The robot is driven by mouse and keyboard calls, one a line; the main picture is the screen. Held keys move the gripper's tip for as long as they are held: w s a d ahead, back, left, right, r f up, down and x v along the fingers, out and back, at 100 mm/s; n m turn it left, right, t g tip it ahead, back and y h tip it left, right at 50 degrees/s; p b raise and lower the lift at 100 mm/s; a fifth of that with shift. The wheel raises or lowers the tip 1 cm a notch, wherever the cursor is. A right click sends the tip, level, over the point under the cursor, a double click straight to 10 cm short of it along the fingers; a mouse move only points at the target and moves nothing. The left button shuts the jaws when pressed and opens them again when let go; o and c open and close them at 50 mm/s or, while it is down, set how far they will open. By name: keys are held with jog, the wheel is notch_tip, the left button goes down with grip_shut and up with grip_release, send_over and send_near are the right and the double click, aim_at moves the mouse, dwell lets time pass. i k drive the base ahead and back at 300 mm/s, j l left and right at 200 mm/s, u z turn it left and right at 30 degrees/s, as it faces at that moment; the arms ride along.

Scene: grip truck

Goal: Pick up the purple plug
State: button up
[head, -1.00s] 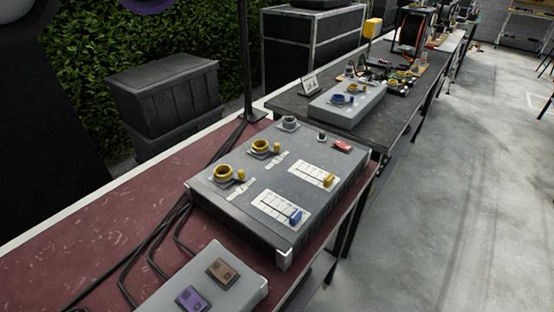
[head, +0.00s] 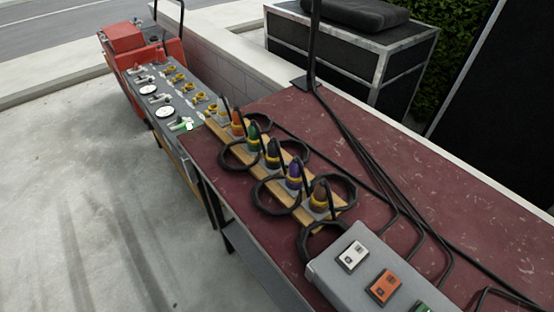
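The purple plug (head: 293,178) stands upright in a row of coloured plugs on a yellow wooden strip (head: 268,174) on the dark red bench. It has a yellow band near its base and a black cable looping beside it. A brown plug (head: 320,197) stands on its near right side. A dark plug (head: 273,154) stands on its far left side, with a green plug (head: 253,134) and an orange plug (head: 238,123) beyond. My gripper is not in view.
A grey box with coloured switches (head: 367,274) sits at the near end of the dark red bench (head: 400,190). Black cables cross the bench to a thin pole. A second table with gauges and a red case (head: 124,37) stands beyond. Floor at left is clear.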

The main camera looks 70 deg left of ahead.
aim_at(295, 174)
jog(key=u, duration=1.55)
